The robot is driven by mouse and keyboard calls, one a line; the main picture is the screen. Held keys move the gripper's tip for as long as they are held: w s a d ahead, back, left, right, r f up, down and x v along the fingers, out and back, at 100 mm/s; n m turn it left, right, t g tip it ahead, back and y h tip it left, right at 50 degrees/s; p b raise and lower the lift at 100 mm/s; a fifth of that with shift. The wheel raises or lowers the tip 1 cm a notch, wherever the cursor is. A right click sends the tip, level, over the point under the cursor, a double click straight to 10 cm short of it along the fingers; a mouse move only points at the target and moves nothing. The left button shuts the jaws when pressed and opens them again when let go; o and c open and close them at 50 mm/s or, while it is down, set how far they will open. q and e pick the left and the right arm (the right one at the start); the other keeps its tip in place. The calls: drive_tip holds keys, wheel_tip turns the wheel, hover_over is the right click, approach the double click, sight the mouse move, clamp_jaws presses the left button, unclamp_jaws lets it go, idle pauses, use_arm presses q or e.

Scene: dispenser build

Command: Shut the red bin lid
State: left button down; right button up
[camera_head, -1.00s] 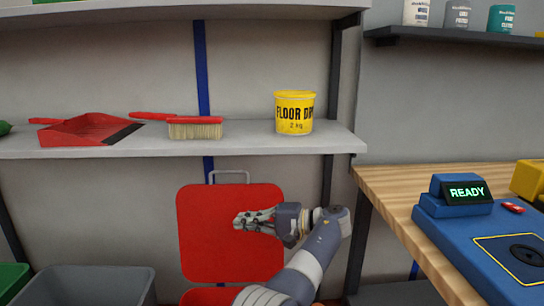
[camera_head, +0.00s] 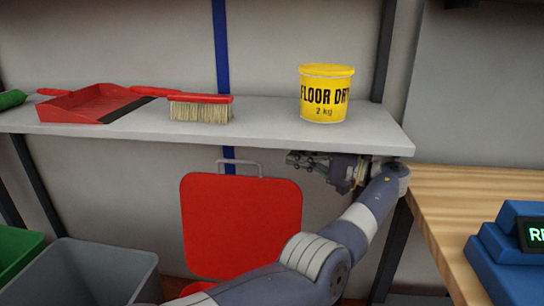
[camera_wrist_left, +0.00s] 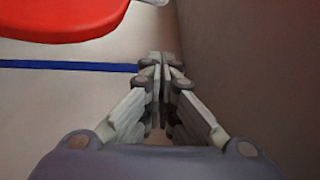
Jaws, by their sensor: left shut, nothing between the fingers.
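The red bin lid (camera_head: 240,228) stands raised, its flat face toward me, with a grey bar handle (camera_head: 239,162) at its top edge. A small part of the red bin (camera_head: 198,287) shows below it, mostly hidden by my left arm. My left gripper (camera_head: 292,158) is shut and empty, just under the shelf's front edge, right of the handle and near the lid's upper right corner. In the left wrist view the closed fingertips (camera_wrist_left: 160,60) point at the wall, and the lid's edge (camera_wrist_left: 70,22) is at upper left, apart from them. My right gripper is not in view.
The shelf (camera_head: 260,130) lies close above my left gripper and holds a red dustpan (camera_head: 90,102), a brush (camera_head: 199,108) and a yellow tub (camera_head: 325,93). Grey (camera_head: 90,270) and green (camera_head: 18,250) bins stand at left. A wooden bench (camera_head: 450,205) is at right.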

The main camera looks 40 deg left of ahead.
use_arm(q)
drive_tip(key=s+a, duration=0.4)
drive_tip(key=a, duration=0.1)
drive_tip(key=shift+s+a, duration=0.2)
drive_tip(key=shift+s, duration=0.1)
idle(0.6)
